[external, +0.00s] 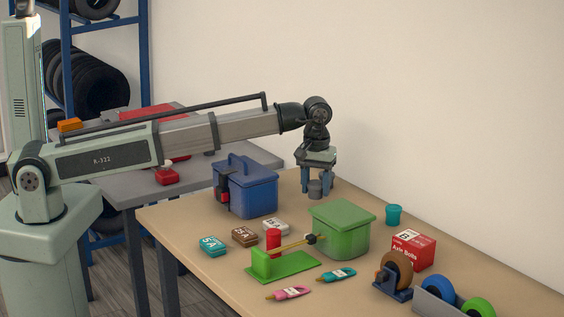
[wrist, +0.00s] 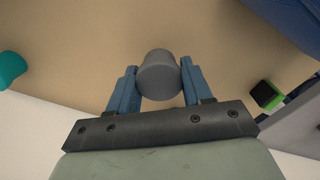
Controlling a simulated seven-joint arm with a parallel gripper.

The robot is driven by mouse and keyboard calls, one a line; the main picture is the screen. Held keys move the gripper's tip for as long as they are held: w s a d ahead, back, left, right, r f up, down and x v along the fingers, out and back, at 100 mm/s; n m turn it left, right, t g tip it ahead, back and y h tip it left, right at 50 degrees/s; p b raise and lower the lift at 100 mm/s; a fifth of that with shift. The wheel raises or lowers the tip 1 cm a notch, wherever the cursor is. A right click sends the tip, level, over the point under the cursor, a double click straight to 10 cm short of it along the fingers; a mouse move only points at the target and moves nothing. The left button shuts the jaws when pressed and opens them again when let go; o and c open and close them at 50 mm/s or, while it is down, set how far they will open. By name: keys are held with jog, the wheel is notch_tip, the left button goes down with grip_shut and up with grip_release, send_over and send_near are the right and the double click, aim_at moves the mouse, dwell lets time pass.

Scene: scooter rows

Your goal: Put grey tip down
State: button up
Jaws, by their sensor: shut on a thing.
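A small grey cylinder, the grey tip (external: 315,189), is between the two blue fingers of my gripper (external: 318,184) near the far edge of the table. In the wrist view the grey tip (wrist: 158,73) shows its round end, with a finger pressed on each side. My gripper is shut on it and points down. The grey tip is at or close to the table top; I cannot tell whether it touches.
The blue lidded box (external: 246,188) stands to the left and the green box (external: 340,228) in front. A teal cup (external: 393,215) and red carton (external: 413,249) are to the right. The table (external: 365,205) is bare around my gripper.

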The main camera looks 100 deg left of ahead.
aim_at(316, 182)
notch_tip(316, 182, up, 7)
jog(key=shift+r, duration=0.2)
jog(key=shift+a, duration=0.15)
jog(key=s+a+f+n, duration=0.2)
jog(key=s+a+n, duration=0.2)
jog(key=s+a, duration=1.3)
jog(key=s+a+f+n, duration=0.25)
jog(key=s+a, duration=1.05)
jog(key=a, duration=0.8)
jog(key=shift+n, duration=0.45)
jog(key=shift+w+f, duration=0.1)
jog(key=shift+f, duration=4.55)
jog(key=shift+d, duration=0.1)
jog(key=o, duration=1)
jog(key=shift+f, duration=0.1)
